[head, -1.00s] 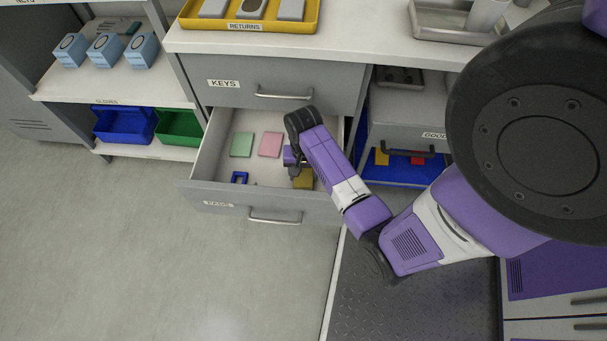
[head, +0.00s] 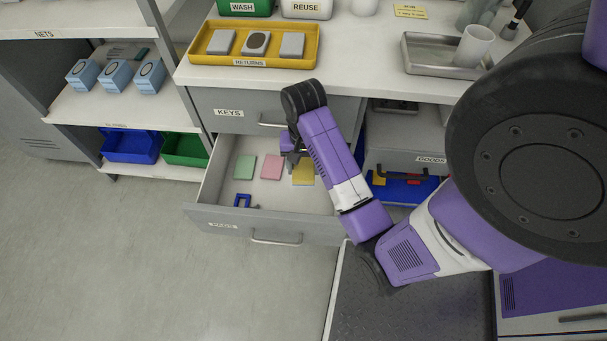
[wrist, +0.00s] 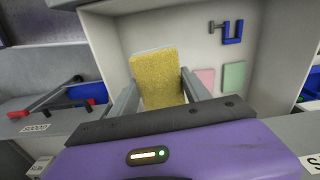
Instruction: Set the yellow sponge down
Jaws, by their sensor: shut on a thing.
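The yellow sponge (head: 304,171) is at the right end of the open drawer (head: 262,225), in line with the green sponge (head: 244,167) and the pink sponge (head: 272,167). My gripper (head: 295,158) reaches down into the drawer and is shut on the yellow sponge. In the wrist view the yellow sponge (wrist: 156,78) sits between the two grey fingers of my gripper (wrist: 160,84). I cannot tell whether the sponge touches the drawer floor. My arm hides part of the sponge in the head view.
A blue U-shaped piece (head: 242,200) lies at the drawer's front left. The keys drawer (head: 228,112) above is closed. A yellow returns tray (head: 255,62) stands on the counter. The drawer's middle front is clear.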

